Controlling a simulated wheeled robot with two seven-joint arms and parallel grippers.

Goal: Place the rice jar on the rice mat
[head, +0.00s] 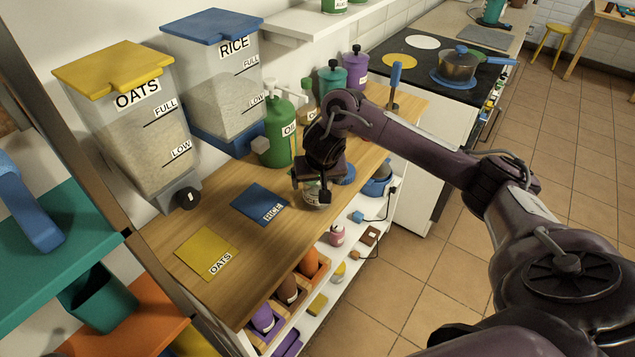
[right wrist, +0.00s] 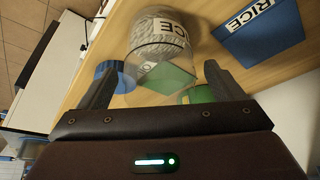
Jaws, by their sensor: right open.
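The rice jar is a clear jar with pale contents and a white label, of which the letters "CE" show in the right wrist view (right wrist: 163,48). In the head view the rice jar (head: 313,196) stands on the wooden counter, largely hidden by my right gripper (head: 318,190). In the right wrist view my right gripper (right wrist: 158,80) is open, with a finger toward each side of the jar; contact cannot be told. The blue rice mat (head: 259,203), marked RICE, lies flat and bare left of the jar. It also shows in the right wrist view (right wrist: 262,38). My left gripper is out of view.
A yellow OATS mat (head: 207,252) lies on the counter (head: 180,238) nearer the left. OATS (head: 145,150) and RICE (head: 222,90) dispensers hang on the wall. A green bottle (head: 277,130) stands behind the jar. A blue round thing (head: 346,175) is close to the jar's right.

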